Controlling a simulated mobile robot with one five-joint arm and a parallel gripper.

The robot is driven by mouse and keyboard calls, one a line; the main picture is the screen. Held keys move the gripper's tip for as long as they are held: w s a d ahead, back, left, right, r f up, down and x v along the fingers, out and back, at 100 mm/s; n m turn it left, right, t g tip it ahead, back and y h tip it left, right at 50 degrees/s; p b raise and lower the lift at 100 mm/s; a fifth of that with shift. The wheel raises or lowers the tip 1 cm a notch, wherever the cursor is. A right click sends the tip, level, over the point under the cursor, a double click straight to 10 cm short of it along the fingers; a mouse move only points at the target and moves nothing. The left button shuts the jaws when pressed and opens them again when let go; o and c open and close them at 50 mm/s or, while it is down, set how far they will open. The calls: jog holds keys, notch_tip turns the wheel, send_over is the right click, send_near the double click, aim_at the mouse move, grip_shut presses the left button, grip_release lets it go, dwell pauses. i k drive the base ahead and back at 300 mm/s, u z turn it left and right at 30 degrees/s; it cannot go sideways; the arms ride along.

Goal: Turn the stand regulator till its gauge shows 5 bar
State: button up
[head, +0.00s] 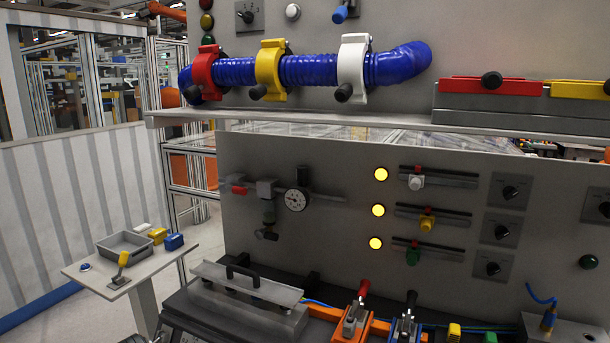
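The air line with the stand regulator is on the grey panel, left of centre in the head view. A round white-faced gauge (296,200) sits on it. The gauge's needle and figures are too small to read. A dark knob (303,174) stands just above the gauge and looks like the regulator's knob. To the left on the same line are a red valve handle (239,190) and a grey block (266,188) with a dark fitting (267,234) below. My gripper is not in view.
A shelf (300,125) with a blue hose (320,70) in coloured clamps overhangs the panel. Below stand a grey lid with a black handle (243,272) and toggle clamps with red (364,288) and black handles. A side table (150,265) holds a grey bin. Lit yellow lamps and sliders are right.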

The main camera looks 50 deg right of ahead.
aim_at(302, 172)
jog(key=z, duration=0.15)
jog(key=i, duration=0.85)
jog(key=u, duration=0.05)
